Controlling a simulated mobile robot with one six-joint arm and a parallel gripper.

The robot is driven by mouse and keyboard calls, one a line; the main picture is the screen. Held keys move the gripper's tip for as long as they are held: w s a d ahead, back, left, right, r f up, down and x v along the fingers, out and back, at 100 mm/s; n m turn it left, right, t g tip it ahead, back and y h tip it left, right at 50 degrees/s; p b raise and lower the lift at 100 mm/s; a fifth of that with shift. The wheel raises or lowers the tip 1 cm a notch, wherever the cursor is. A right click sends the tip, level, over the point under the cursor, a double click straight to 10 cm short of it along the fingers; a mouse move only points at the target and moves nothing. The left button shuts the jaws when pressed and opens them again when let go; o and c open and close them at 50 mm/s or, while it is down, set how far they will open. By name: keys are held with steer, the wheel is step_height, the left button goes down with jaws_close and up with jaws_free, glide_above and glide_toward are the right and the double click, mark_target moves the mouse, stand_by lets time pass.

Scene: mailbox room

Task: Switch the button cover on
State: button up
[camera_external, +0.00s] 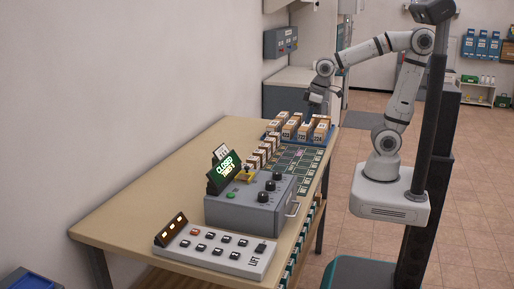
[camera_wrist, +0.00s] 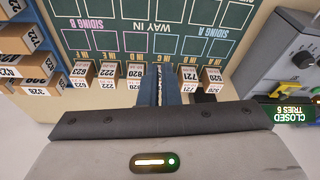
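A grey control box (camera_external: 250,207) stands on the table, with black knobs (camera_external: 270,186), a green button (camera_external: 230,195) and a small yellow piece (camera_external: 246,175) on its top. I cannot tell which part is the button cover. In the wrist view the box (camera_wrist: 288,42) is at the right, with the yellow piece (camera_wrist: 291,88). My gripper (camera_external: 316,103) is over the far end of the table, well away from the box. Its dark blue fingers (camera_wrist: 158,88) look closed together, with nothing visible in them.
Small numbered boxes (camera_external: 262,152) stand in a row beside a dark green marked board (camera_external: 297,160). More boxes sit in a blue tray (camera_external: 325,139) at the far end. A white button panel (camera_external: 216,250) lies at the near end. The table's left side is bare.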

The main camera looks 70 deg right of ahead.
steer(key=w+a, duration=0.2)
steer(key=w+a+r+n, duration=0.1)
steer(key=a, duration=0.1)
steer(key=w+a+r+n, duration=0.1)
steer(key=w+a, duration=0.1)
steer(key=a, duration=0.1)
steer(key=shift+w+r+y+p, duration=0.15)
steer(key=shift+w+y+p, duration=0.15)
steer(key=shift+w+p, duration=0.1)
jaws_close()
steer(key=n+y+p, duration=0.2)
steer(key=n, duration=0.3)
glide_above(243, 173)
steer(key=s+d, duration=0.2)
steer(key=s, duration=0.1)
steer(key=shift+w+d+r, duration=0.15)
steer(key=shift+w+r, duration=0.05)
steer(key=shift+w, duration=0.05)
steer(key=shift+f, duration=0.1)
steer(key=p+x, duration=0.1)
steer(key=x, duration=0.8)
steer(key=shift+w+f+p, duration=0.1)
steer(key=shift+f+p, duration=0.2)
steer(key=shift+f, duration=0.15)
